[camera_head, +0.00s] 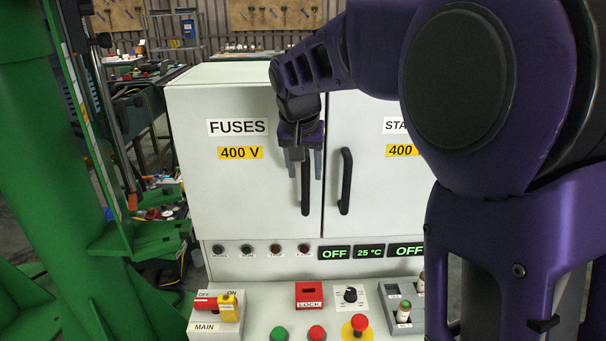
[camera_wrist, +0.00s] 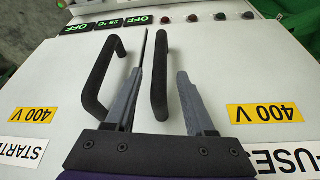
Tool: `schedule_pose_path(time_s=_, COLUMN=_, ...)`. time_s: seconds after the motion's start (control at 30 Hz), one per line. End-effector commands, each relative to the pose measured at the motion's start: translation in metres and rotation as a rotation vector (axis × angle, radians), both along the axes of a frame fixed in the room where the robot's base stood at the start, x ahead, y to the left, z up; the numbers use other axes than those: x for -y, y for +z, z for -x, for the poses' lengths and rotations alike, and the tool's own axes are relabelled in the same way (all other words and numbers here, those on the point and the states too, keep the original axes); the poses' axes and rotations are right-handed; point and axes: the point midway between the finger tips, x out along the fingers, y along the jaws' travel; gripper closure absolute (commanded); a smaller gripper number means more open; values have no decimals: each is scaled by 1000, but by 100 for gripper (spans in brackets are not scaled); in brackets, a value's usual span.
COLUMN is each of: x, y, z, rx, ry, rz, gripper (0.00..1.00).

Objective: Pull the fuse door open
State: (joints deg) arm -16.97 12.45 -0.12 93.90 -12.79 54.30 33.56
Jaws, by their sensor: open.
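The fuse door (camera_head: 200,190) is a light grey cabinet door labelled "FUSES" and "400 V", and it looks shut. Its black vertical handle (camera_head: 305,200) is near the door's right edge. My gripper (camera_head: 303,168) is in front of the handle's upper part, pointing down in the head view, with its fingers open. In the wrist view, the fuse door's handle (camera_wrist: 161,62) shows between the two spread fingers of my gripper (camera_wrist: 166,62). Whether a finger touches the handle cannot be told. The handle's top is hidden behind my gripper in the head view.
The neighbouring door's handle (camera_head: 345,182) stands close on the right, beside the left finger in the wrist view. Below are displays and a control panel (camera_head: 260,300) with buttons and switches. A green frame (camera_head: 85,150) stands left of the cabinet.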

Motion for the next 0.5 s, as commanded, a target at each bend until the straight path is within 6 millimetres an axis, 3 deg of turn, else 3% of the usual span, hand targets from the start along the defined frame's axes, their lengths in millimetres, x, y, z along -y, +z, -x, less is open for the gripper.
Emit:
schedule_pose_path(time_s=0.2, x=3, y=-27, z=-10, rx=-1, ry=-1, rz=0, gripper=45)
schedule_pose_path(time_s=0.5, x=3, y=-32, z=-13, rx=1, ry=-1, rz=0, gripper=45)
